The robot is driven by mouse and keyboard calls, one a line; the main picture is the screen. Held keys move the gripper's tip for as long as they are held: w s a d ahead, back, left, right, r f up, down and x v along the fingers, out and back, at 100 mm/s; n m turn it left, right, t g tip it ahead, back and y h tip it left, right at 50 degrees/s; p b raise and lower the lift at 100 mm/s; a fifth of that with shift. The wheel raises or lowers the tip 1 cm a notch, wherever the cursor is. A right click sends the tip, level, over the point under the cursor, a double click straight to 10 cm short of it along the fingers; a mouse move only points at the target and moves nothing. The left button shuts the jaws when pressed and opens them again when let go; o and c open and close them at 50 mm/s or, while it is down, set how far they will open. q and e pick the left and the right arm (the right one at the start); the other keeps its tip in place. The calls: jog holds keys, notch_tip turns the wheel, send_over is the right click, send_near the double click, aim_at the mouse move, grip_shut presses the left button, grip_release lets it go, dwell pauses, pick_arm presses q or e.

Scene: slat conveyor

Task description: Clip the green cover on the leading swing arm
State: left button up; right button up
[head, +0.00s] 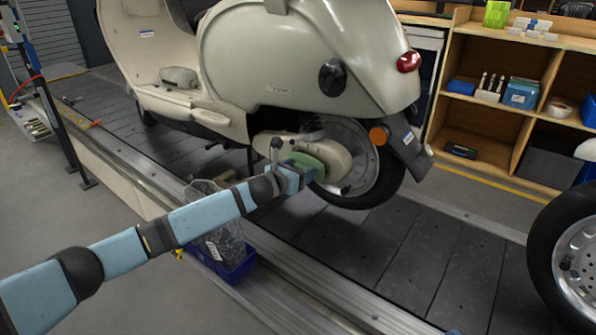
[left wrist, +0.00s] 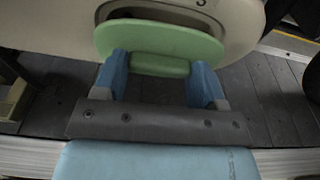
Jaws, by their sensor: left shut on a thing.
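The green cover (head: 303,162) is at the swing arm (head: 328,153) of the cream scooter, by the rear wheel. My left gripper (head: 299,173) is shut on the cover. In the left wrist view the green cover (left wrist: 160,45) is a rounded plate with a thicker block between the two blue fingers of my left gripper (left wrist: 160,75). The cover lies against or just in front of the cream swing arm housing (left wrist: 245,18); I cannot tell whether it is seated.
The scooter body (head: 280,65) stands on the dark slat conveyor (head: 420,250). A blue bin (head: 232,268) with a clear bag is below my left arm. A loose wheel (head: 575,250) is at the right. Wooden shelves (head: 500,110) stand behind.

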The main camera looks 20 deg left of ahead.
pick_arm(q)
jog(key=shift+x, duration=0.9)
jog(key=shift+w+r, duration=0.1)
jog(key=shift+r, duration=0.1)
jog(key=shift+w+d, duration=0.1)
jog(key=shift+w, duration=0.05)
dwell(0.3)
jog(key=o, duration=1)
